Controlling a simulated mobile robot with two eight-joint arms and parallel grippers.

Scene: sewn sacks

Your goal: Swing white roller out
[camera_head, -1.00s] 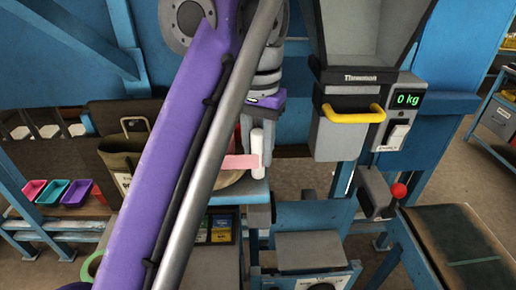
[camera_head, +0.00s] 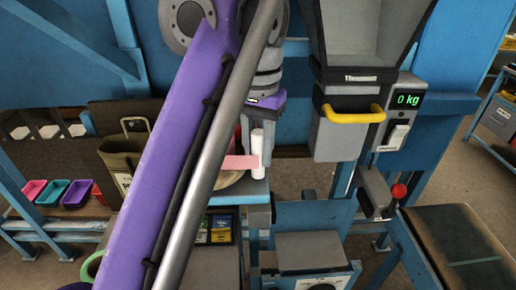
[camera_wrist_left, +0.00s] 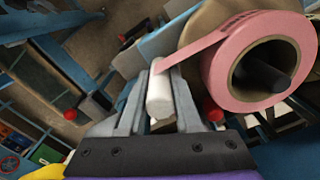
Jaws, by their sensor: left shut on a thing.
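The white roller (camera_head: 257,150) stands upright at the edge of a blue shelf in the head view. It also shows in the left wrist view (camera_wrist_left: 160,92), between the fingers of my left gripper (camera_wrist_left: 155,100). In the head view my left gripper (camera_head: 256,128) comes down from above and is shut on the roller. A pink tape strip (camera_head: 240,162) runs to the roller; in the wrist view it comes off a pink tape roll (camera_wrist_left: 225,75) on a dark spindle. My left arm hides much of the roll in the head view. My right gripper is not in view.
A grey hopper with a yellow handle (camera_head: 352,115) and a scale display (camera_head: 407,100) reading 0 kg stand to the right. A red-knobbed lever (camera_head: 399,191) is below them. Small coloured trays (camera_head: 76,193) sit at the left.

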